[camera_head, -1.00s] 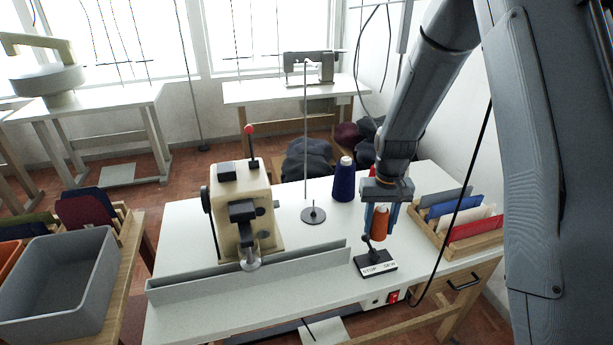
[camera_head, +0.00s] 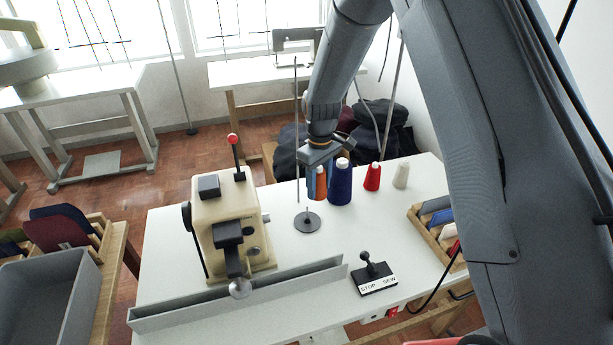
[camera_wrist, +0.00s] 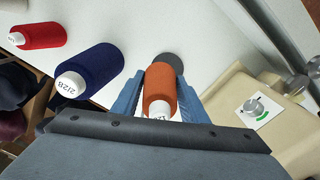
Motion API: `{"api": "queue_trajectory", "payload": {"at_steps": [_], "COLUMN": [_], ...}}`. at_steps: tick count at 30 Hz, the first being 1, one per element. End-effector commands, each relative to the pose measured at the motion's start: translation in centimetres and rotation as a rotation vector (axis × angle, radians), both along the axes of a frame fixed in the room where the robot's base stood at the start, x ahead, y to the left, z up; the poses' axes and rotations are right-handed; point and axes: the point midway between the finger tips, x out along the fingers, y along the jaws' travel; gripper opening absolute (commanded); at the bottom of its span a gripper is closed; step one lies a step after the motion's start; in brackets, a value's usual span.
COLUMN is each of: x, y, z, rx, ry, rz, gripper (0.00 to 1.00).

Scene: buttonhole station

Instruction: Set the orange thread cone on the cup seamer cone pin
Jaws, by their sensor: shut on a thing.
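My gripper (camera_head: 317,198) is shut on the orange thread cone (camera_head: 321,186) and holds it upright. The wrist view shows the orange cone (camera_wrist: 160,88) between my two blue fingers (camera_wrist: 163,102). The cone pin is a short pin on a dark round base (camera_head: 307,223) on the white table, beside the cream cup seamer (camera_head: 228,230). In the head view the cone is above and slightly right of the pin, apart from it. In the wrist view the cone partly covers the dark base (camera_wrist: 172,60), and the pin is hidden.
A navy cone (camera_head: 340,184) stands close right of my gripper, with a red cone (camera_head: 372,177) and a white cone (camera_head: 401,175) beyond. A thin upright rod (camera_head: 297,130) rises near the pin. The STOP SEW block (camera_head: 374,279) and a grey rail (camera_head: 240,294) are nearer.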

Motion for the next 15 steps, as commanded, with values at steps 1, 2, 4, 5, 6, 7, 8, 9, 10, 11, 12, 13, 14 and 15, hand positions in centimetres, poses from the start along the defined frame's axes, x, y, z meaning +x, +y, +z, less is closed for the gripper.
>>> {"api": "queue_trajectory", "payload": {"at_steps": [1, 2, 4, 5, 6, 7, 8, 9, 10, 11, 12, 13, 14, 15], "x": [0.0, 0.1, 0.1, 0.2, 0.2, 0.2, 0.2, 0.2, 0.2, 0.2, 0.2, 0.2, 0.1, 0.1], "y": [1.3, 1.9, 2.9, 3.1, 3.3, 3.4, 3.5, 3.5, 3.5, 3.5, 3.5, 3.6, 3.6, 3.6], "z": [0.5, 0.6, 0.7, 0.7, 0.6, 0.5, 0.4, 0.2, 0.0, -0.2, -0.4, -0.6, -0.9, -1.2], "rx": [0.000, 0.000, 0.000, 0.000, 0.000, 0.000, 0.000, 0.000, 0.000, -0.001, -0.001, -0.001, -0.001, -0.001], "ry": [0.000, 0.000, 0.000, 0.000, 0.000, 0.000, 0.000, 0.000, 0.000, 0.001, 0.001, 0.001, 0.001, 0.001], "rz": [0.060, 0.091, 0.142, 0.156, 0.169, 0.173, 0.176, 0.177, 0.176, 0.176, 0.176, 0.177, 0.177, 0.176], "gripper": [0.17, 0.17, 0.17, 0.17, 0.17, 0.17, 0.17, 0.17, 0.17, 0.17, 0.17, 0.17, 0.17, 0.17]}}
